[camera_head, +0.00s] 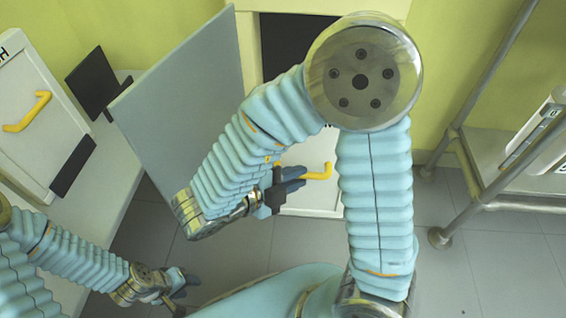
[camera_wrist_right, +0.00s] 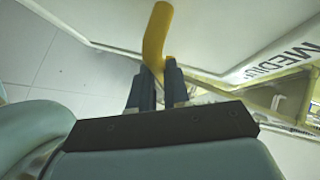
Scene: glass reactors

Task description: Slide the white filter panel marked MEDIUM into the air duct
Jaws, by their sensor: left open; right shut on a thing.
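The white panel marked MEDIUM (camera_wrist_right: 210,35) fills much of the right wrist view, with its lettering at the right. In the head view the white panel (camera_head: 318,193) stands below the duct's dark opening (camera_head: 284,48), partly hidden by my right arm. My right gripper (camera_head: 297,178) is shut on the panel's yellow handle (camera_head: 319,172). The right wrist view shows the fingers (camera_wrist_right: 158,75) closed on the handle (camera_wrist_right: 156,38). My left gripper (camera_head: 186,281) is open and empty at the lower left, away from the panel.
A large grey door (camera_head: 180,105) stands open left of the duct opening. Another white panel (camera_head: 28,115) with a yellow handle rests on a pale table (camera_head: 110,215) at the left. A metal-framed rack (camera_head: 490,180) stands at the right. Grey floor is clear between panel and rack.

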